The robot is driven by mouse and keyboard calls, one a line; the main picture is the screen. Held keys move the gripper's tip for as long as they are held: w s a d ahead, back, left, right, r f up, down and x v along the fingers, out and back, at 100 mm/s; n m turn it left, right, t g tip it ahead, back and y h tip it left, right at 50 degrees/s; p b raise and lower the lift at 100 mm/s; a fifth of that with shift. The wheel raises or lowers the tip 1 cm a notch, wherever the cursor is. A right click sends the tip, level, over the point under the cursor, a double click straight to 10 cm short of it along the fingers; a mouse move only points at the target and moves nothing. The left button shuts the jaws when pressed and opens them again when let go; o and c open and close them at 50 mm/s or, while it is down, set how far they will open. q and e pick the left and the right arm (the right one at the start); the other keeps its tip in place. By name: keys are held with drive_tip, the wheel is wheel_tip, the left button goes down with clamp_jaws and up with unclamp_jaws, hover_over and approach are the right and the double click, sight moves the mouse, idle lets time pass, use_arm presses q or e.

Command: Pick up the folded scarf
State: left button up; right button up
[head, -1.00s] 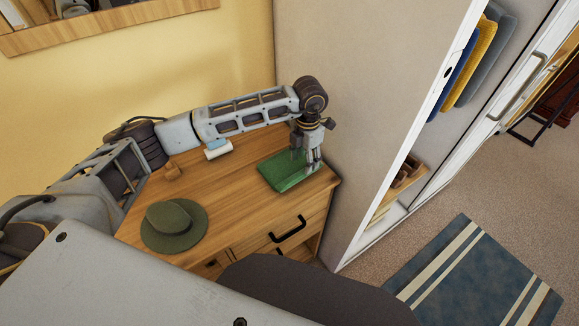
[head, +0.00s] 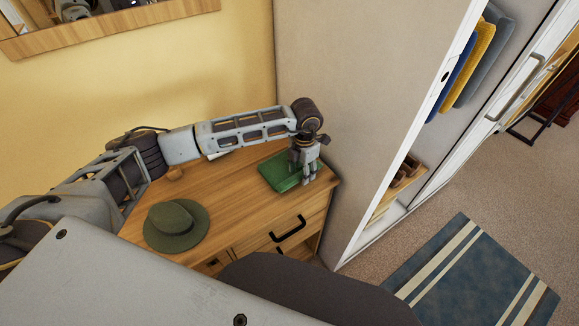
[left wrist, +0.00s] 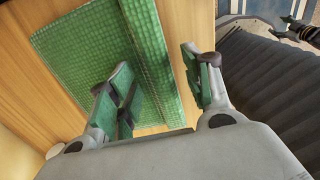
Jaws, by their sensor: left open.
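The folded scarf (head: 277,174) is green and lies flat near the right end of the wooden dresser top (head: 235,205). In the left wrist view the scarf (left wrist: 85,55) has a woven texture and a fold along its right side. My left gripper (head: 308,182) is open and points down at the scarf's right edge. In the left wrist view one finger is over the scarf and the other is just past its right edge, over the wood. Nothing is between the fingers' pads that I can see as gripped. Whether the fingertips touch the scarf I cannot tell.
A dark green hat (head: 176,226) sits on the dresser's left front. A wall panel (head: 345,130) rises close to the dresser's right end. A drawer handle (head: 288,229) sticks out in front.

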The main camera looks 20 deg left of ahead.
use_arm(q)
drive_tip(key=shift+f, duration=0.1)
clamp_jaws()
idle(0.6)
